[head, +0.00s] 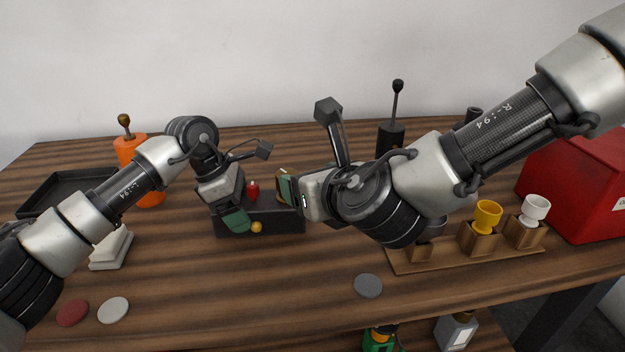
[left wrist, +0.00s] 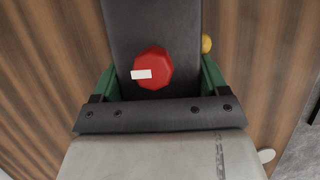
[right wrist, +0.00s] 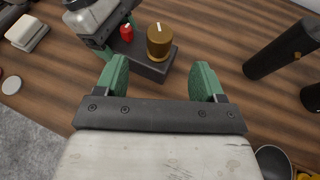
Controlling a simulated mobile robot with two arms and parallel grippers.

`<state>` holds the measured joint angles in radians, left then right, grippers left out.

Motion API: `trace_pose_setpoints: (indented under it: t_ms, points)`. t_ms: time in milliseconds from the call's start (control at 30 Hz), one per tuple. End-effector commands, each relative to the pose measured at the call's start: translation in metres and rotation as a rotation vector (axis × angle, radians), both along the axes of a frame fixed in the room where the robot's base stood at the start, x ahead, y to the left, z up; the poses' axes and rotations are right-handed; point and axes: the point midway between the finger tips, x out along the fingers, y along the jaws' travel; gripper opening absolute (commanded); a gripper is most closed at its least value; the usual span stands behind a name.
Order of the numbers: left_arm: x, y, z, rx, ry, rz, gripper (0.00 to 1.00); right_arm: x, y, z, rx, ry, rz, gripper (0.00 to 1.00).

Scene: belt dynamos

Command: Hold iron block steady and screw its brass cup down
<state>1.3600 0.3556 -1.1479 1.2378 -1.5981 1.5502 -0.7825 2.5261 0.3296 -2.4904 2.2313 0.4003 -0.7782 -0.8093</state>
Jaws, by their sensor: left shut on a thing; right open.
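The iron block (head: 280,220) is a dark, long block lying on the table in the middle of the head view; it also shows in the left wrist view (left wrist: 150,20). A red knob (left wrist: 153,68) stands on its top at the left end. The brass cup (right wrist: 160,42) is a brown-gold cylinder with a white mark, upright on the block's other end; my right gripper mostly hides it in the head view. My left gripper (head: 237,218) is shut on the block, its green fingers at the sides beside the knob. My right gripper (right wrist: 160,80) is open and empty, just short of the cup.
A yellow ball (head: 256,227) sits at the block's front side. A wooden rack (head: 480,256) with yellow and white cups stands right, before a red box (head: 575,185). Dark posts (head: 390,140) stand behind my right arm. An orange cylinder (head: 127,148) and black tray (head: 60,190) are left.

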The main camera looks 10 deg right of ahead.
Motion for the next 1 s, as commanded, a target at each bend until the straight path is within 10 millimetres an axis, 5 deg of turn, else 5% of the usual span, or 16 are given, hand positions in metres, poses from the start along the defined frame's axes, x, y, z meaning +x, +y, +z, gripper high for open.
trace_pose_setpoints:
  t_ms: [267,700,1000]
  points:
    - [0.000,-0.001,-0.001,-0.002,0.002,-0.001,0.11,0.001,0.006,0.001,0.008,0.002,0.023,0.69]
    - [0.000,-0.001,-0.001,-0.002,0.002,-0.001,0.11,-0.009,0.126,0.048,0.085,0.060,0.679,0.69]
    - [0.000,-0.001,-0.001,-0.002,0.002,-0.001,0.11,-0.009,0.142,0.074,-0.095,0.108,1.035,0.69]
